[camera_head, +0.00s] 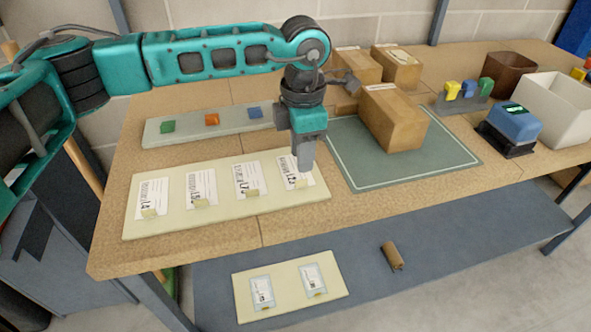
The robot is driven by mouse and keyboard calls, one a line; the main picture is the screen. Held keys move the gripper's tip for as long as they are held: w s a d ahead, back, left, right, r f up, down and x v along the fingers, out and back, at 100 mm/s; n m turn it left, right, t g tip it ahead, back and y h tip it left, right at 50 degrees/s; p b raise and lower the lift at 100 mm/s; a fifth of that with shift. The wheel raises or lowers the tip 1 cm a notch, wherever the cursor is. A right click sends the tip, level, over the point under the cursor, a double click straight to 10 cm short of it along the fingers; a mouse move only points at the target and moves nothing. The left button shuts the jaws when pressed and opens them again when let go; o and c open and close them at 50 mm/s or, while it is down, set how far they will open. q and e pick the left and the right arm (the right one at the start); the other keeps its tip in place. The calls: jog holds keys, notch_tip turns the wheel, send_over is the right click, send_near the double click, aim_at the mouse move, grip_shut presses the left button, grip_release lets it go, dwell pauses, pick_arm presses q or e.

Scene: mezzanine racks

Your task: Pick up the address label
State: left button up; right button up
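Several white address labels with printed text lie in a row on a cream board (225,218) at the front left of the table. The rightmost label (291,177) is partly hidden by my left gripper. The other labels are the third one (247,176), the second one (201,186) and the leftmost one (154,196). Each has a small yellowish tab at its lower edge. My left gripper (303,168) points down over the right edge of the rightmost label, at its tab. I cannot tell whether it touches the label or whether its fingers are open. My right gripper is not in view.
A cardboard box (393,119) stands on a green mat (345,154) just right of my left gripper. Behind the labels, a grey strip (188,126) holds three coloured blocks. A blue device (513,123) and a white bin (548,108) stand right. A lower shelf holds another label board (291,290).

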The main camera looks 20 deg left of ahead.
aim_at(299, 187)
pick_arm(q)
jog(key=f, duration=0.2)
jog(key=s+f, duration=0.1)
jog(key=f, duration=0.1)
jog(key=shift+a+f, duration=0.1)
jog(key=shift+f, duration=0.55)
grip_shut()
